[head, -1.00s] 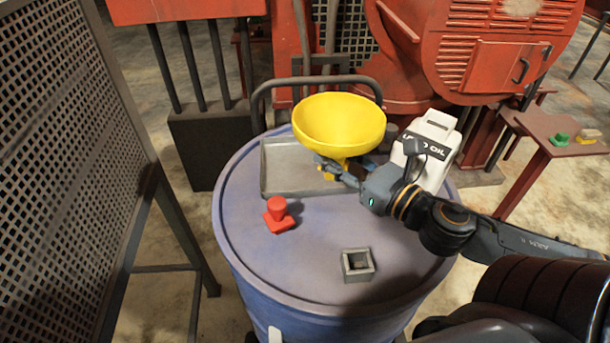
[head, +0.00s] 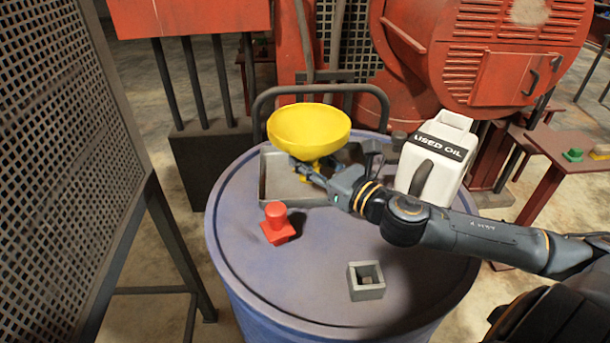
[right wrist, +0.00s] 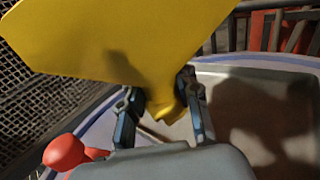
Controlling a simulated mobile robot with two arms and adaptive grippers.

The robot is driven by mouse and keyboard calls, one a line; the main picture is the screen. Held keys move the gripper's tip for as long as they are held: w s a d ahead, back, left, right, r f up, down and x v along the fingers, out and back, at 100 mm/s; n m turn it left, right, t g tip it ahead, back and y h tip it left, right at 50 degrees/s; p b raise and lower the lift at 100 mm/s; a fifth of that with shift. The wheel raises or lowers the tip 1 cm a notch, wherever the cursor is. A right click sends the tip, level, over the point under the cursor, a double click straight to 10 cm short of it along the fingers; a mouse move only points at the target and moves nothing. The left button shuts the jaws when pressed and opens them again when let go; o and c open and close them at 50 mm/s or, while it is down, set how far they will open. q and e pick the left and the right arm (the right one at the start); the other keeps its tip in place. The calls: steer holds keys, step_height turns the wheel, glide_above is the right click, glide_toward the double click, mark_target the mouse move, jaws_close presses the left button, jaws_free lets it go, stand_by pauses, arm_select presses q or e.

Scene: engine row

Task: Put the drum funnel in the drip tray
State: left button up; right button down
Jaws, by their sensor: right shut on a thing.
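The yellow drum funnel (head: 309,130) is upright, wide mouth up, over the grey drip tray (head: 270,190) on the blue drum. My right gripper (head: 304,172) is shut on the funnel's narrow lower part. In the right wrist view the funnel (right wrist: 120,40) fills the upper left, and its neck sits between the two fingers of my gripper (right wrist: 165,108). The tray (right wrist: 235,130) shows to the right of the fingers, with a shadow across its floor. I cannot tell whether the spout touches the tray. My left gripper is not in view.
A red plunger-shaped piece (head: 277,223) stands in front of the tray. A small grey square holder (head: 366,280) is at the drum's front right. A white "USED OIL" jug (head: 432,160) stands right of the tray. A mesh panel (head: 65,150) rises at left.

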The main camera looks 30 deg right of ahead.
steer(key=shift+w+f, duration=0.55)
step_height(320, 180, down, 3)
steer(key=shift+w, duration=0.15)
steer(key=shift+f, duration=0.3)
steer(key=shift+f, duration=0.1)
steer(key=c, duration=1)
jaws_free()
steer(key=shift+o, duration=0.2)
